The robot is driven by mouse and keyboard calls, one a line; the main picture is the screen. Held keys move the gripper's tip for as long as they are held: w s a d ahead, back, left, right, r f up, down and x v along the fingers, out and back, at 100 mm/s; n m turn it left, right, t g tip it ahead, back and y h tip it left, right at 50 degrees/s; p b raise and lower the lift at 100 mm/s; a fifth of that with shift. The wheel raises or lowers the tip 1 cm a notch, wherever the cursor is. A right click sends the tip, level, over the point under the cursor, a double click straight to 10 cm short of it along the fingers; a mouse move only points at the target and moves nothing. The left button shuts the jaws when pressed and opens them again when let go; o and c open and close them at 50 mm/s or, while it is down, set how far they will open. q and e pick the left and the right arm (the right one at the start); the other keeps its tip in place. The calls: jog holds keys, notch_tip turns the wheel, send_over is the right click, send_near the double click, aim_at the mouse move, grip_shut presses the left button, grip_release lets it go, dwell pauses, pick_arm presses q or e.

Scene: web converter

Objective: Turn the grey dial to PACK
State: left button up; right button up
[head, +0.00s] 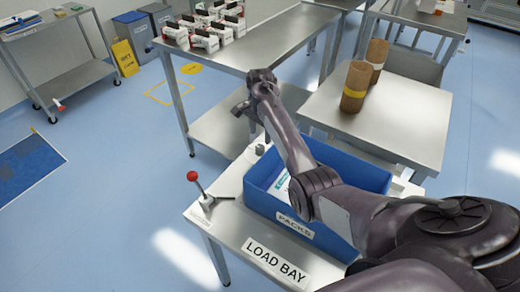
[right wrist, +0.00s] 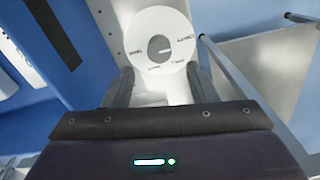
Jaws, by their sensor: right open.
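The grey dial (right wrist: 159,46) shows in the right wrist view as a small round knob at the centre of a white disc (right wrist: 150,25). A dark mark on the knob points to the right in that view. Small labels ring the disc, too blurred to read surely, so I cannot tell which one is PACK. My right gripper (right wrist: 160,88) is open, its two fingers apart on the near side of the knob, with nothing between them. In the head view my right gripper (head: 257,92) is above the back of the load bay table. My left gripper is not in view.
A blue PACKS bin (head: 345,170) stands on the LOAD BAY table (head: 222,222), beside a red-knobbed lever (head: 193,177). Brown rolls (head: 355,88) stand on a table to the right. Red and white items (head: 205,38) sit on the bench behind.

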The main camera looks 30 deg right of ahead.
aim_at(260, 147)
notch_tip(260, 147, down, 5)
jog(key=shift+f, duration=0.8)
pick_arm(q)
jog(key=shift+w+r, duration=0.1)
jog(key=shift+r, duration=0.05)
pick_arm(e)
jog(key=c, duration=1)
jog(key=shift+o, duration=0.2)
